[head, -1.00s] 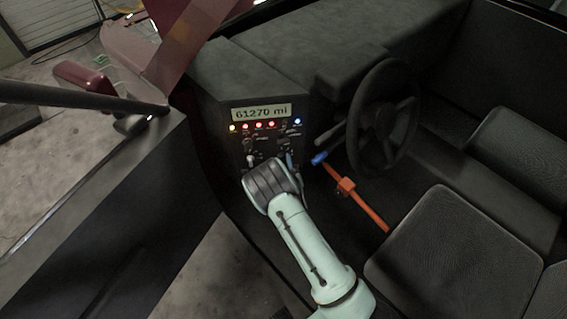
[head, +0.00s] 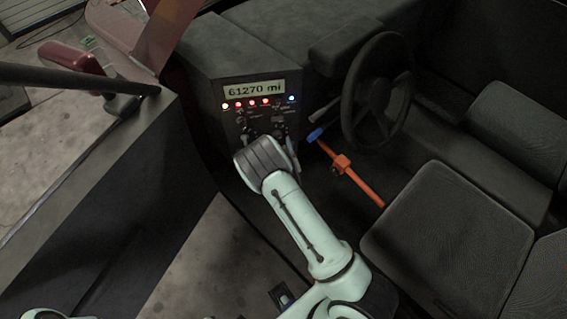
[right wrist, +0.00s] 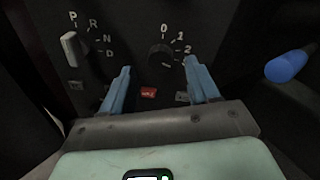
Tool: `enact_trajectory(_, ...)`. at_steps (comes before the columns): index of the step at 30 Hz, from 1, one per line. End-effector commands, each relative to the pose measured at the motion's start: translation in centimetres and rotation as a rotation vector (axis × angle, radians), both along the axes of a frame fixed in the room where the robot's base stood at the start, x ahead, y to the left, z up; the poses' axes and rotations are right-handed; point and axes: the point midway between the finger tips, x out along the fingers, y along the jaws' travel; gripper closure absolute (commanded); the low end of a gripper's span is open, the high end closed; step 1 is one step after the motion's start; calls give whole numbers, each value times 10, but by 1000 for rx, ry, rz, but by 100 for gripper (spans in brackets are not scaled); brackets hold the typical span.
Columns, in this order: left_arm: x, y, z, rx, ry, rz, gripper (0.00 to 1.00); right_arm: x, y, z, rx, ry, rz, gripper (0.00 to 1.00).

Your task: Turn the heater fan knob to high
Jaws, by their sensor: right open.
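In the right wrist view a round dark knob (right wrist: 160,54), with the marks 0, 1 and 2 beside it, sits on the black dash panel (right wrist: 130,20). I take it as the heater fan knob; its pointer is too dark to read. My right gripper (right wrist: 157,67) is open, its two blue fingers apart on either side below the knob, with nothing between them. In the head view my right wrist covers the lower panel, and only a bit of a finger shows. My left gripper is out of view.
A light gear knob (right wrist: 72,48) marked P, R, N, D is left of the fan knob. A red button (right wrist: 148,92) lies below. A steering wheel (head: 346,105) and an orange lever (head: 342,164) with a blue end stand to the right. A seat (head: 445,235) is at lower right.

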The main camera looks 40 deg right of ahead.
Motion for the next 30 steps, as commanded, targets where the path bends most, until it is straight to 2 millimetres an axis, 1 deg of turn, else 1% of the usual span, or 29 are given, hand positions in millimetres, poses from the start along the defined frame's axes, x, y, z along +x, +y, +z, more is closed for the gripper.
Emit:
enact_trajectory(1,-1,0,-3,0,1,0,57,-11,6,-1,2,4,-1,40)
enact_trajectory(6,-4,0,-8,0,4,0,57,-46,26,2,2,4,1,40)
enact_trajectory(9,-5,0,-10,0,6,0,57,-63,35,3,2,3,0,40)
enact_trajectory(13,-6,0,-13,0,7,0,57,-80,45,5,2,1,0,40)
enact_trajectory(18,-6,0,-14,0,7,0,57,-90,50,6,1,0,0,40)
enact_trajectory(30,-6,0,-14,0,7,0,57,-91,51,7,0,-1,0,40)
